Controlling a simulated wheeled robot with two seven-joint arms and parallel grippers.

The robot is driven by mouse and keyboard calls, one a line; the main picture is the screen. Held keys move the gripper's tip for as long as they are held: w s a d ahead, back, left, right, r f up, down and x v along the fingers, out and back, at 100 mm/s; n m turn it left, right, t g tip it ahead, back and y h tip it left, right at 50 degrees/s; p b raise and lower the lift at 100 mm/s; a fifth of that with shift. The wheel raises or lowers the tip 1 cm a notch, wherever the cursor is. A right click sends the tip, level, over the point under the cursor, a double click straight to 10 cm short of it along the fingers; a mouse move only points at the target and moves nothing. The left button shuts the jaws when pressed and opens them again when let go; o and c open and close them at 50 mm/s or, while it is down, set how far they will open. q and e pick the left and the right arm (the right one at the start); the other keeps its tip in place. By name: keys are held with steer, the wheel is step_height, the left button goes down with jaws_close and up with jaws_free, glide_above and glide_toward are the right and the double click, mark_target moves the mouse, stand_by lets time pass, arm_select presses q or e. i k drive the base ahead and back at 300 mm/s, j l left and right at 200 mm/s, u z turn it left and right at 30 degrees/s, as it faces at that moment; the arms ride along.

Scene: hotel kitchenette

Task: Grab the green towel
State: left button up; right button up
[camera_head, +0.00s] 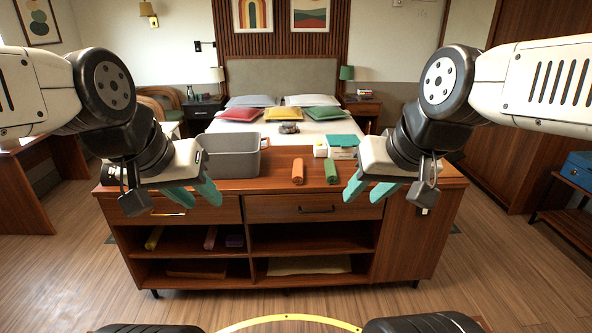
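A green rolled towel (331,172) lies on the wooden cabinet top, right of centre. An orange roll (298,171) lies beside it on the left, with a gap between them. My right gripper (364,198) has teal fingers spread apart and empty; in the picture it is to the right of the green towel and nearer to me, over the cabinet's front. My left gripper (202,201) is also open and empty, in front of the grey bin, well left of the towel.
A grey bin (232,160) stands on the cabinet top (270,185) at the left. White boxes with a teal-topped one (342,142) stand behind the towel. The open shelves below hold several items. A bed (310,132) is behind.

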mark_target(331, 173)
steer(key=i+l+u, duration=0.25)
steer(key=i+l, duration=0.4)
steer(key=i+l+u, duration=0.3)
steer(key=i+l, duration=0.3)
steer(key=l, duration=0.15)
